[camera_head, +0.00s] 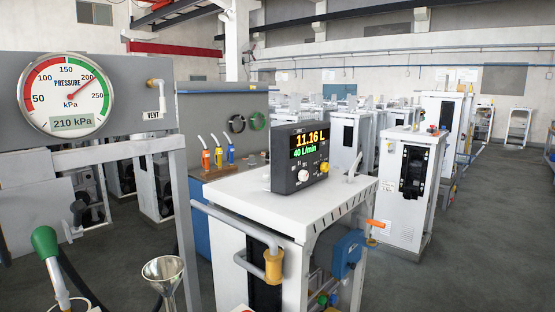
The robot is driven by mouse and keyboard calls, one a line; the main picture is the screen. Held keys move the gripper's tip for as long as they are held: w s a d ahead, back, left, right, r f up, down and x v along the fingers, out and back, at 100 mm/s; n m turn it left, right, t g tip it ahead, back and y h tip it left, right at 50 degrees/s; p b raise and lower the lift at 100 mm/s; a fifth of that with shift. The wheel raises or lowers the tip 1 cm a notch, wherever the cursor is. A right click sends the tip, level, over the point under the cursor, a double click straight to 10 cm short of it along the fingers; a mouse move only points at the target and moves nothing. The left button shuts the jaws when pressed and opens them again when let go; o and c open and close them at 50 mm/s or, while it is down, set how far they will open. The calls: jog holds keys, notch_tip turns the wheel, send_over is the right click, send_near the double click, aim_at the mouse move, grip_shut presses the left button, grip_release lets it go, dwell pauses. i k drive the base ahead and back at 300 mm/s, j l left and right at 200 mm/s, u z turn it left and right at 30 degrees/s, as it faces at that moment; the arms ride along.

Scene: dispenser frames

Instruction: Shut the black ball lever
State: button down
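A dark rounded knob (78,207) shows at the left, below the pressure gauge and behind the grey frame. It may be the black ball lever, but it is small and I cannot tell whether it is open or shut. No other black ball on a lever is clear in this view. My gripper is not in view.
A pressure gauge (66,95) reads 210 kPa on the grey frame (110,157). A green-handled nozzle (46,245) and metal funnel (163,271) stand at lower left. A white dispenser cabinet (270,212) with display (300,157) fills the middle. Grey floor (450,265) is clear at right.

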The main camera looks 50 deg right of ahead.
aim_at(78, 207)
jog(key=k+z, duration=0.3)
jog(key=l+z, duration=0.15)
jog(key=z, duration=1.1)
jog(key=k+l, duration=0.05)
jog(key=l, duration=0.05)
